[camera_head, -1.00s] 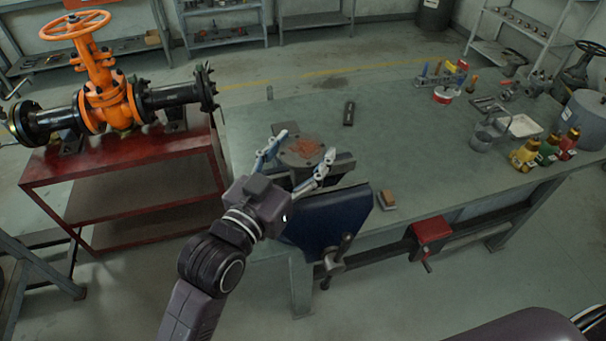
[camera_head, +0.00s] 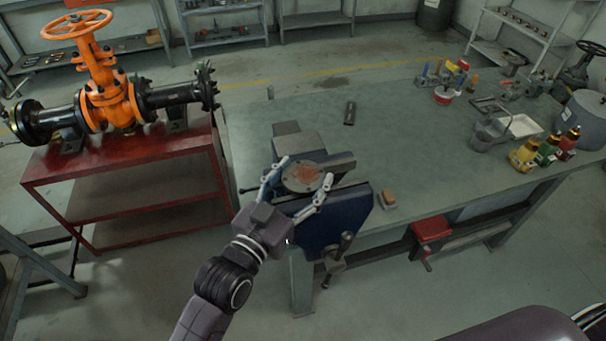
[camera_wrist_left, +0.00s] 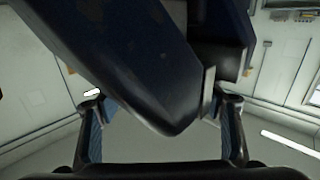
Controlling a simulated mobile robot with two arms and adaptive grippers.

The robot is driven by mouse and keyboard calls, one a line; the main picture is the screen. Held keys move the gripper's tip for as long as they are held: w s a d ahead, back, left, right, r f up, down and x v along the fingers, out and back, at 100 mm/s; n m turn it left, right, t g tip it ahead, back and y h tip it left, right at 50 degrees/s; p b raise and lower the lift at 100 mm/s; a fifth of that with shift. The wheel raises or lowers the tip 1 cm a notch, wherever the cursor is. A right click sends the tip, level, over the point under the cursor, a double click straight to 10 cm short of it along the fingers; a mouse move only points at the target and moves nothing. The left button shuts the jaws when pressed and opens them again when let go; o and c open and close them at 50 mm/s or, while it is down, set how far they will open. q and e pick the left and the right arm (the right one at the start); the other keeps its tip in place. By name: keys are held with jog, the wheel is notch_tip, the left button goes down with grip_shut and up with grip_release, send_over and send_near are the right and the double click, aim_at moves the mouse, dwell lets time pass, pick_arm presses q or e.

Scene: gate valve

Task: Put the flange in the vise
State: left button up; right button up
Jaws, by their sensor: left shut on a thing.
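The flange (camera_head: 301,177) is a round grey disc with a rusty brown face and bolt holes near its rim. My left gripper (camera_head: 306,170) is shut on it, one finger on each side. The flange is over or beside the vise's jaws in the head view; I cannot tell whether it is between them. The blue vise (camera_head: 345,213) is mounted at the bench's front edge, its handle hanging below. In the left wrist view the dark blue vise body (camera_wrist_left: 150,75) fills the middle between my fingers, and the flange cannot be made out. My right gripper is not in view.
The green workbench (camera_head: 400,125) is clear behind the vise, except for a small black object (camera_head: 349,113). A small brown block (camera_head: 387,199) lies right of the vise. Bottles (camera_head: 547,151) and tools stand farther right. A red table (camera_head: 130,170) with an orange gate valve (camera_head: 112,100) stands left.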

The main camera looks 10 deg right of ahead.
pick_arm(q)
jog(key=shift+r, duration=0.1)
jog(key=o, duration=2.1)
jog(key=shift+s, duration=0.1)
jog(key=shift+c, duration=0.2)
